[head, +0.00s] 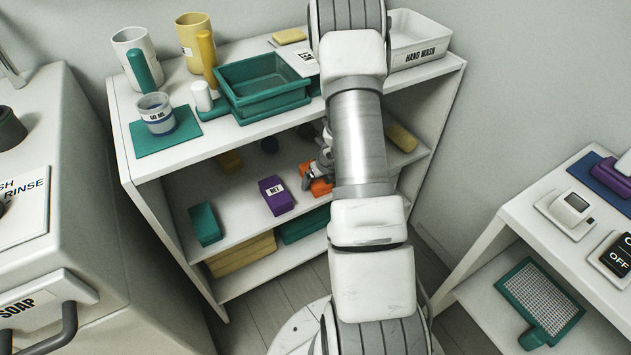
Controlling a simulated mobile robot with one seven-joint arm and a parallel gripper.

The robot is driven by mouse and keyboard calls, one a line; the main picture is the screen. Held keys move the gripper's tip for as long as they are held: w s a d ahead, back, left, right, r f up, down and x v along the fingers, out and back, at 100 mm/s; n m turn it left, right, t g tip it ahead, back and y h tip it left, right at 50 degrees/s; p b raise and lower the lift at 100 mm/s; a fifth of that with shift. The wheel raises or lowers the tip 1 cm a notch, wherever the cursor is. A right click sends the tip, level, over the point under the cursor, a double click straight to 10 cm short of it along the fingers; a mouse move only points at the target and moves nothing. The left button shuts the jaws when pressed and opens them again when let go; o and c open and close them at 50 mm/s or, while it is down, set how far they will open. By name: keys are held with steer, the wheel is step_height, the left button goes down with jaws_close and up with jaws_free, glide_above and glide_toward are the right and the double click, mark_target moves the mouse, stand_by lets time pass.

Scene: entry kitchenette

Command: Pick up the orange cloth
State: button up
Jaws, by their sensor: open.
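The orange cloth (318,188) lies on the middle shelf of the white shelf unit, right of a purple block. It is partly hidden by my arm and gripper. My gripper (310,178) is inside the shelf, at the cloth's upper left side. It is open, but it is small and partly covered by my arm. I cannot tell whether the fingers touch the cloth.
The purple labelled block (276,195) sits close left of the cloth. A teal block (205,224) is farther left, and a yellow block (401,138) is right of my arm. The shelf unit's top (222,128) overhangs, holding teal trays (262,84) and mugs.

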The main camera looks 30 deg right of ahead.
steer(key=shift+w+f, duration=0.1)
steer(key=c, duration=1.4)
